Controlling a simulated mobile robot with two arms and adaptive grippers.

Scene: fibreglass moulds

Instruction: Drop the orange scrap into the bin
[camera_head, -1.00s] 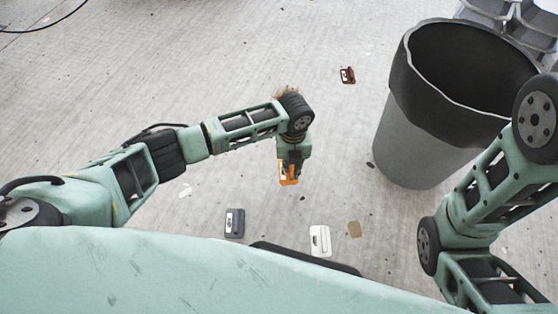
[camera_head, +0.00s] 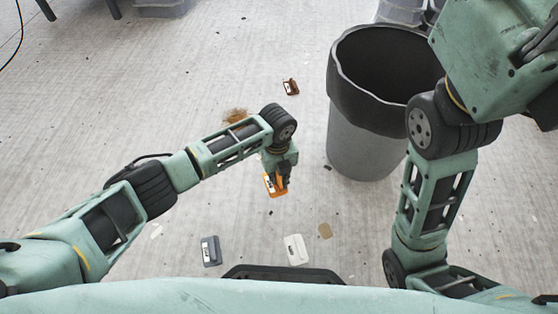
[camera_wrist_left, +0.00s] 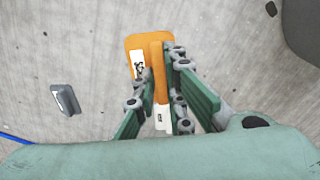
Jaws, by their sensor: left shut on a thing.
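The orange scrap (camera_head: 275,185) is in my left gripper (camera_head: 277,178), which is shut on it and points down above the floor. In the left wrist view the orange scrap (camera_wrist_left: 137,55) sticks out past the fingers of the left gripper (camera_wrist_left: 160,95), with white labels on it. The bin (camera_head: 365,150) is a grey round bin with a dark, open-topped rim, standing to the right of the left gripper and apart from it. My right arm stands at the right, partly in front of the bin; its gripper cannot be made out.
On the floor lie a dark grey scrap (camera_head: 210,251), a white scrap (camera_head: 295,250), a tan piece (camera_head: 325,231) and a brown scrap (camera_head: 290,87). A tuft of brown fibre (camera_head: 235,116) lies behind my left arm. Clear containers (camera_head: 400,12) stand behind the bin.

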